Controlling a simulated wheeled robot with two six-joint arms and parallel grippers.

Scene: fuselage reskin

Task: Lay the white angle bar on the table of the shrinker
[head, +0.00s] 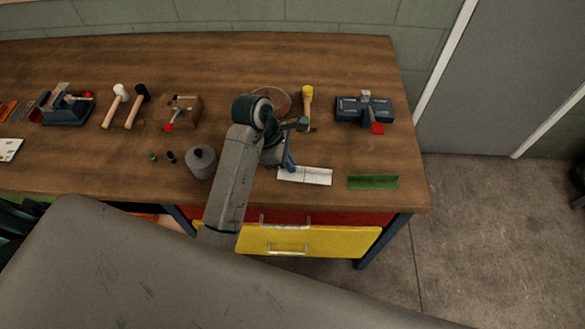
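The white angle bar (305,176) lies near the front edge of the wooden bench, right of the middle. My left gripper (289,162) points down at the bar's left end, close to it; whether they touch is unclear. My own arm hides most of its fingers, so I cannot tell if it is open or shut. A blue machine with a red-tipped lever (364,109) stands at the right rear of the bench. Another blue machine with a red knob (66,106) stands at the far left. No label shows which is the shrinker. My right gripper is not in view.
A green angle bar (373,182) lies right of the white one. A yellow-headed mallet (307,101) lies behind my gripper. A grey cylinder (201,162) stands left of my arm. Bare wood separates the white bar from the right machine. A large grey curved panel (200,275) fills the foreground.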

